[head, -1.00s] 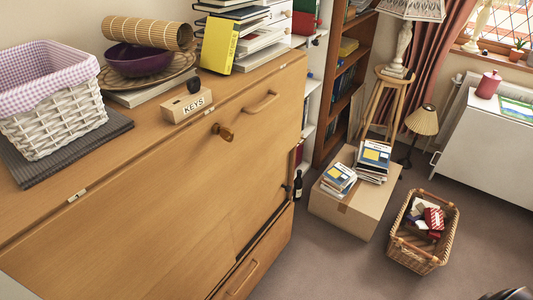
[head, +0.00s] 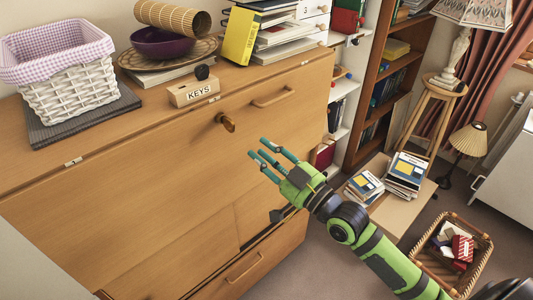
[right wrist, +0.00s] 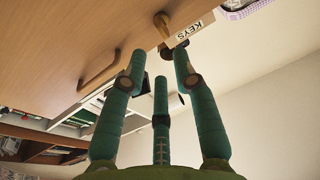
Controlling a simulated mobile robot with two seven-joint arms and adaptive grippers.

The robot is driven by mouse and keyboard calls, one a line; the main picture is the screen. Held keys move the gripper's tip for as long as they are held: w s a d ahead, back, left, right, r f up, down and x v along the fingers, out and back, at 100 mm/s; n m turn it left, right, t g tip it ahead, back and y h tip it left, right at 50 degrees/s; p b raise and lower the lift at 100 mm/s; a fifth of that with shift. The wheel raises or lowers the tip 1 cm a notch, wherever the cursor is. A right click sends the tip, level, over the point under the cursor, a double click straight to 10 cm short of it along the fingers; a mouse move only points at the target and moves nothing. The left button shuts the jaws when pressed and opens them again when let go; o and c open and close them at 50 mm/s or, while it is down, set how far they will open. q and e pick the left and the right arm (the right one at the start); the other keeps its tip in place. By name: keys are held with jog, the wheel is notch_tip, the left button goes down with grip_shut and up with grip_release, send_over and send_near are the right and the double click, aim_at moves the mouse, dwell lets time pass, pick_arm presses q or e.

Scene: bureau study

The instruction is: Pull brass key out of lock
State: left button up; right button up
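The brass key (head: 226,122) sits in the lock near the top of the front of the wooden bureau (head: 150,180). Its rounded brown bow sticks out from the panel. It also shows at the top of the right wrist view (right wrist: 162,22). My right gripper (head: 262,150) is open and empty, to the lower right of the key in the head view and apart from it. In the right wrist view its teal fingers (right wrist: 160,62) are spread and point towards the key. My left gripper is not in view.
On the bureau top stand a KEYS block (head: 195,92), a white basket (head: 65,90), a purple bowl (head: 162,42) and several books (head: 241,38). A bar handle (head: 273,97) juts out right of the key. A carton and a wicker basket (head: 455,255) stand on the floor.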

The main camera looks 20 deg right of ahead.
jog(key=shift+x, duration=4.6)
jog(key=shift+s+a, duration=0.1)
jog(key=shift+c, duration=0.4)
grip_shut()
jog(key=p, duration=0.3)
send_near(234, 129)
jog(key=shift+w+a+r, duration=0.4)
jog(key=shift+w+r, duration=0.1)
jog(key=shift+w, duration=0.15)
jog(key=shift+w+a+r, duration=0.4)
jog(key=shift+w+r, duration=0.1)
jog(key=shift+w, duration=0.15)
